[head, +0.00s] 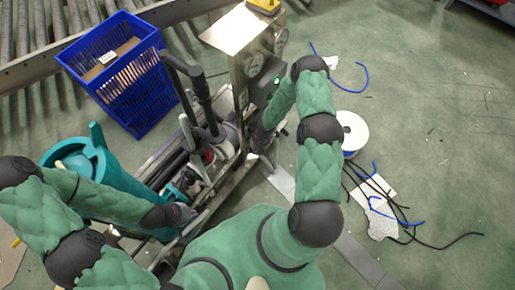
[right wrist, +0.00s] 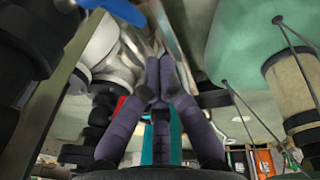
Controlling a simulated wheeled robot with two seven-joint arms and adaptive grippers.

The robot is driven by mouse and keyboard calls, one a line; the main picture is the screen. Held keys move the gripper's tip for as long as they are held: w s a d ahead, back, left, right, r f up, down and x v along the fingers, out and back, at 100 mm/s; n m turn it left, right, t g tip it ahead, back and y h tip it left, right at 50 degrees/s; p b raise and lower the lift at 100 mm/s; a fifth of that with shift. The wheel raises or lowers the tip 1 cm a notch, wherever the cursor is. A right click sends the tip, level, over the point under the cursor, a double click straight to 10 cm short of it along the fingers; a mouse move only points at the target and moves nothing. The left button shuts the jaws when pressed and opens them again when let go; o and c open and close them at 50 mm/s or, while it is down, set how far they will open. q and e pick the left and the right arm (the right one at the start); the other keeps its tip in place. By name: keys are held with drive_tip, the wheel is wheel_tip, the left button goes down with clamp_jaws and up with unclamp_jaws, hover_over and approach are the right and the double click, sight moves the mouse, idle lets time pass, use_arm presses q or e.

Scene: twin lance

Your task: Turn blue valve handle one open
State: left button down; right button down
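A bright blue handle-like part (right wrist: 122,10) shows at the top of the right wrist view, beside grey-white pipework and cut off by the frame edge. I take it for a blue valve handle, but cannot tell which one or how far it is turned. My right gripper (right wrist: 159,62) has its fingers drawn together, with nothing seen between them; the blue part is above and left of the fingertips, apart from them in the picture. In the head view my right arm hides that gripper. My left gripper (head: 184,213) is low at the machine's near end, its fingers unclear.
The machine has a steel panel (head: 240,28) with gauges and black upright handles (head: 190,80). A blue crate (head: 118,75) and a teal container (head: 98,160) stand at left. A white spool (head: 352,132) and loose cables (head: 385,200) lie right. The floor further right is mostly clear.

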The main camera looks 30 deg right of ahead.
drive_tip(key=shift+w+d+f, duration=0.4)
drive_tip(key=shift+d+f, duration=0.1)
drive_tip(key=shift+f, duration=0.1)
drive_tip(key=shift+w+d+f, duration=0.35)
drive_tip(key=shift+d+f, duration=0.1)
drive_tip(key=shift+f, duration=0.15)
use_arm(q)
drive_tip(key=shift+f, duration=0.1)
drive_tip(key=shift+s+a+f+b, duration=0.15)
drive_tip(key=shift+s+f+b, duration=0.05)
drive_tip(key=shift+s+b, duration=0.15)
drive_tip(key=shift+s+a+f+b, duration=0.15)
drive_tip(key=shift+s+b, duration=0.05)
drive_tip(key=shift+s, duration=0.15)
use_arm(e)
drive_tip(key=shift+f+h, duration=0.15)
drive_tip(key=shift+h, duration=0.15)
